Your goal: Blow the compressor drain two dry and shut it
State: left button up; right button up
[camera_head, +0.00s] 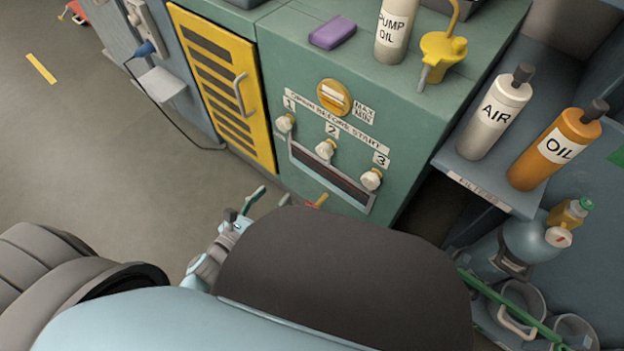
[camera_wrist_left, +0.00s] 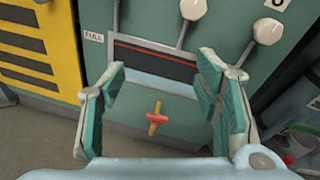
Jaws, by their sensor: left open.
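A small drain valve with a red bar crossing a yellow one (camera_wrist_left: 157,118) shows low on the green cabinet front in the left wrist view. In the head view only its tip (camera_head: 319,200) shows above my dark arm link. No number on it is legible. My left gripper (camera_wrist_left: 162,65) is open and empty, its green-padded fingers either side of the valve in the picture, apart from it. In the head view the gripper (camera_head: 268,198) is partly hidden by my arm. My right gripper is not in view.
The green cabinet (camera_head: 420,125) carries start knobs 1 (camera_head: 285,122), 2 (camera_head: 325,149) and 3 (camera_head: 371,178) above a dark gauge slot (camera_head: 332,177). A yellow louvred door (camera_head: 222,90) stands left.

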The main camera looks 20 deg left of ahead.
aim_at(322, 153)
pick_arm(q)
jog(key=w+d+r+m+h, duration=0.1)
jog(key=w+d+m, duration=0.1)
jog(key=w, duration=0.2)
jog(key=w+d+r+m, duration=0.1)
jog(key=w+d+m, duration=0.1)
jog(key=w, duration=0.3)
jog(key=w+d+r+m+t+h+b, duration=0.1)
jog(key=w+d+m, duration=0.2)
jog(key=w+d, duration=0.1)
jog(key=shift+w+r+h, duration=0.2)
jog(key=shift+w+h, duration=0.1)
jog(key=shift+w, duration=0.2)
jog(key=c, duration=1.1)
